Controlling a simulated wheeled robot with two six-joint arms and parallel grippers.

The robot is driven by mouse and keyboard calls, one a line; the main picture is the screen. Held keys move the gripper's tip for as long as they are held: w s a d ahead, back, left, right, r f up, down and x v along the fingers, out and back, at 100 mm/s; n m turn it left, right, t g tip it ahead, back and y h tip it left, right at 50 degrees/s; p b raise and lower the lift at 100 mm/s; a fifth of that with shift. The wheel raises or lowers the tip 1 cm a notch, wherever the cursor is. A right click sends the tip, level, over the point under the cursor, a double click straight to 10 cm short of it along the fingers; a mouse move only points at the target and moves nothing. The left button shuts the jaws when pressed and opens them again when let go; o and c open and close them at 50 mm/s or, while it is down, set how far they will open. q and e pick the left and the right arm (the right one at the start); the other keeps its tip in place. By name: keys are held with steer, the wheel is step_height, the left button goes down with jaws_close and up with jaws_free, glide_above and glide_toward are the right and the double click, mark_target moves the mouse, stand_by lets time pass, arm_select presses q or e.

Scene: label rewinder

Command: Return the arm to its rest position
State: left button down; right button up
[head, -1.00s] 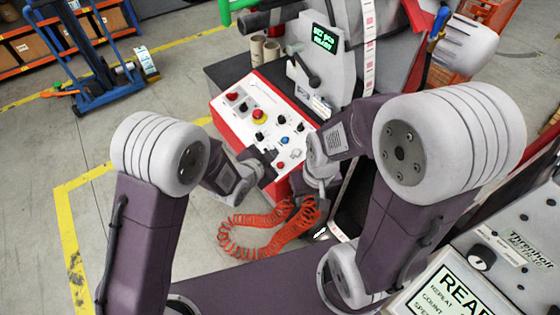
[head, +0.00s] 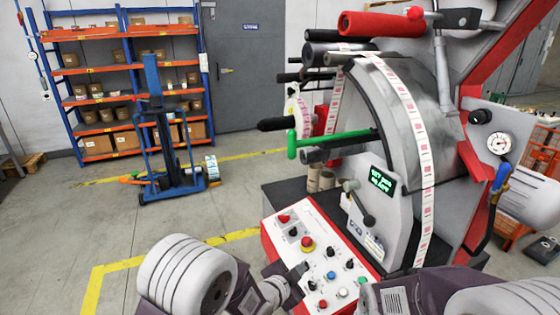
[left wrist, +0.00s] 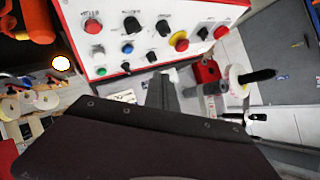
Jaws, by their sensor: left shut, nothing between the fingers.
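My left gripper (head: 298,271) is at the lower middle of the head view, close to the left side of the control panel (head: 318,284) of the label rewinder. Its jaws are shut and empty; they also show as a dark shape in the left wrist view (left wrist: 161,92). The white panel, with red, yellow, blue and black controls, also shows in the left wrist view (left wrist: 148,30). I cannot tell whether the gripper touches it. My right arm comes in at the bottom right of the head view; its gripper lies out of frame.
The rewinder (head: 405,120) has a label strip (head: 420,140), a green-handled bar (head: 335,142) and a red roller (head: 380,23) above the panel. A blue lift cart (head: 172,150) and shelving (head: 120,75) stand at the far left. Floor between is open.

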arm_select(q)
steer(key=w+a+r+n+t+y, duration=0.25)
steer(key=a+r, duration=0.25)
steer(key=a, duration=0.3)
steer(key=s+a+n+g+y, duration=0.2)
steer(key=a+n, duration=0.1)
steer(key=a, duration=0.4)
steer(key=s+a+n+g+y, duration=0.1)
steer(key=s+a+n+y, duration=0.1)
steer(key=a, duration=0.6)
steer(key=s+a+f+n+g, duration=0.1)
steer(key=s+f+n+g, duration=0.2)
steer(key=s, duration=0.7)
steer(key=s+a+f+n+g, duration=0.1)
steer(key=s+f+n+g, duration=0.2)
steer(key=s, duration=0.7)
step_height(320, 180, down, 2)
steer(key=g, duration=0.2)
steer(key=shift+a+g, duration=0.35)
steer(key=shift+f, duration=0.1)
